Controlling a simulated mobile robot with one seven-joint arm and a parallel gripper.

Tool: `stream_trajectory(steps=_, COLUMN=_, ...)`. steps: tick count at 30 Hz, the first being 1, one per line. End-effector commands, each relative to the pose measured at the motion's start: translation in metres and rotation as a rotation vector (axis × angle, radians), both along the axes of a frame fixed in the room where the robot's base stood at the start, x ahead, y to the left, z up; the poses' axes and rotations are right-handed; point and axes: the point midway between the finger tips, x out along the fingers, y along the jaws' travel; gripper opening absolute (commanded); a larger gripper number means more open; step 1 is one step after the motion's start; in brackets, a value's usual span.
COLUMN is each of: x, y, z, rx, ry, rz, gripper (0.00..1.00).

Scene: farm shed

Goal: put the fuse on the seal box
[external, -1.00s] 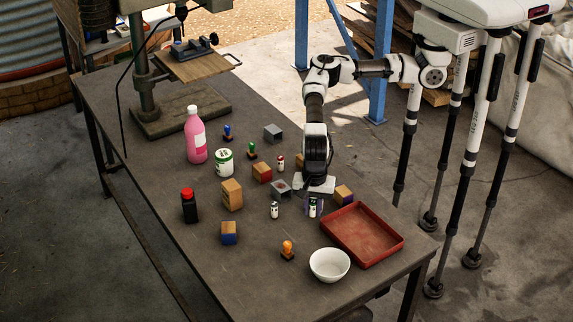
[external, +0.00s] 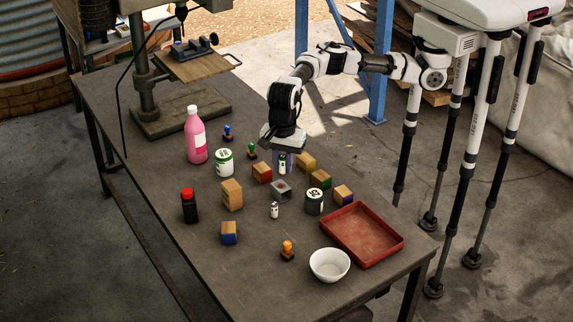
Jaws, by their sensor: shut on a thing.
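My gripper (external: 282,166) points down over the middle of the table, shut on a small white fuse (external: 282,161) with dark markings, held upright between the fingers. A similar small white cylinder (external: 274,211) stands nearer the camera. A small grey box (external: 281,191) with a dark patch on top sits just in front of my gripper; it may be the seal box, but I cannot read any label. Whether the held fuse touches anything below is unclear. My gripper hides what lies directly behind it.
Wooden blocks with coloured sides surround the spot: red (external: 262,173), green (external: 320,180), purple (external: 343,195). A red tray (external: 361,236) and white bowl (external: 330,265) are at front right. A pink bottle (external: 196,140) stands left.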

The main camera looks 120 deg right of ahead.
Motion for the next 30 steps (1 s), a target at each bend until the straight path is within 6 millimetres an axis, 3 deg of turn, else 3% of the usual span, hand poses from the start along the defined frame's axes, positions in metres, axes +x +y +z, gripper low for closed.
stream_trajectory(steps=3, x=0.026, y=-0.037, z=0.021, rx=0.003, ry=0.002, rz=-0.088, gripper=0.00)
stream_trajectory(steps=7, x=0.046, y=-0.083, z=0.036, rx=0.003, ry=0.003, rz=-0.184, gripper=0.00)
stream_trajectory(steps=12, x=0.058, y=-0.145, z=0.048, rx=0.003, ry=0.003, rz=-0.311, gripper=0.00)
stream_trajectory(steps=16, x=0.058, y=-0.182, z=0.048, rx=0.001, ry=0.002, rz=-0.386, gripper=0.00)
stream_trajectory(steps=22, x=0.056, y=-0.203, z=0.035, rx=-0.001, ry=0.002, rz=-0.427, gripper=0.00)
stream_trajectory(steps=30, x=0.055, y=-0.204, z=-0.030, rx=0.000, ry=0.004, rz=-0.428, gripper=0.00)
